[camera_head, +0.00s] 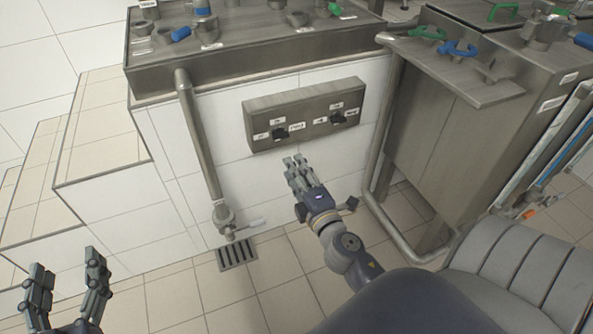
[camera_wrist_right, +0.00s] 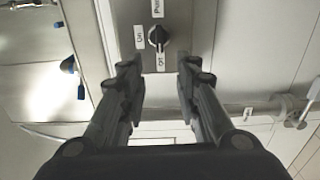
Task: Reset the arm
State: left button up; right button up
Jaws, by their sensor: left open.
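My right gripper (camera_head: 297,162) points up towards the grey control panel (camera_head: 300,102) and stands just below it, between its two dark knobs as seen in the head view. The left knob (camera_head: 281,133) and the right knob (camera_head: 338,117) have small white labels. In the right wrist view one dark knob (camera_wrist_right: 158,38) shows beyond my right fingertips (camera_wrist_right: 158,70). They are apart with nothing between them, and no contact with the knob shows. My left gripper (camera_head: 67,262) is open and empty at the lower left, away from the panel.
A vertical pipe with a valve (camera_head: 224,218) stands left of the panel, above a floor drain (camera_head: 236,254). A grey cabinet (camera_head: 430,140) and a bent pipe lie to the right. White tiled steps (camera_head: 100,170) rise at the left. The tiled floor between my arms is clear.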

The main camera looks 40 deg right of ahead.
dwell(0.4)
